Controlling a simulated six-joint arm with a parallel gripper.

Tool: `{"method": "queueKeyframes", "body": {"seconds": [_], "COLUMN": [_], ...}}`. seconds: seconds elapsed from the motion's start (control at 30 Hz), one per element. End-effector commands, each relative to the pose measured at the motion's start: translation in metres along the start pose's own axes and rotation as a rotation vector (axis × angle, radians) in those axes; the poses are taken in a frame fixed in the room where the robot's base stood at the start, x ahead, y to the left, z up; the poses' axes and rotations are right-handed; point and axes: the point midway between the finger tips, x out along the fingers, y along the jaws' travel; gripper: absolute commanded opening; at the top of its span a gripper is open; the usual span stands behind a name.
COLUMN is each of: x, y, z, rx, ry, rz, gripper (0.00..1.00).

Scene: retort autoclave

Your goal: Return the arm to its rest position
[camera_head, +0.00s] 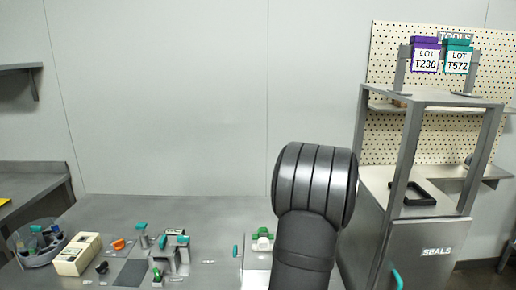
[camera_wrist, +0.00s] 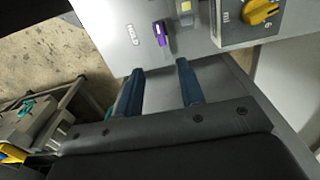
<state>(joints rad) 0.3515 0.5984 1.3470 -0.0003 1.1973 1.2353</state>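My arm (camera_head: 315,190) rises as a thick dark link in the middle right of the head view, in front of the bench and beside the shelf frame. My gripper does not show in that view. In the wrist view my gripper (camera_wrist: 160,68) has two blue fingers set apart with nothing between them. A purple-handled item (camera_wrist: 161,34) on a grey panel (camera_wrist: 125,35) lies just beyond the fingertips; it looks clear of them, though the depth is hard to tell.
A yellow knob (camera_wrist: 259,12) is at upper right in the wrist view. The bench (camera_head: 190,208) holds small teal-topped fixtures (camera_head: 172,240), a cream block (camera_head: 77,254) and a grey bin (camera_head: 36,250). A metal frame (camera_head: 410,150) carrying purple (camera_head: 425,42) and teal (camera_head: 457,44) lot tags stands right, above a SEALS cabinet (camera_head: 415,250).

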Motion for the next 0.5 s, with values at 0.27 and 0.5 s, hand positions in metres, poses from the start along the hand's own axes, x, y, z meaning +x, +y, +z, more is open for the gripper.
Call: {"method": "queueKeyframes", "body": {"seconds": [0.27,0.5], "x": [0.058,0.107], "y": [0.001,0.001], "z": [0.0,0.001], "rx": [0.0,-0.001], "ry": [-0.001,-0.002], "rz": [0.003,0.004], "gripper": [0.35,0.35]}}
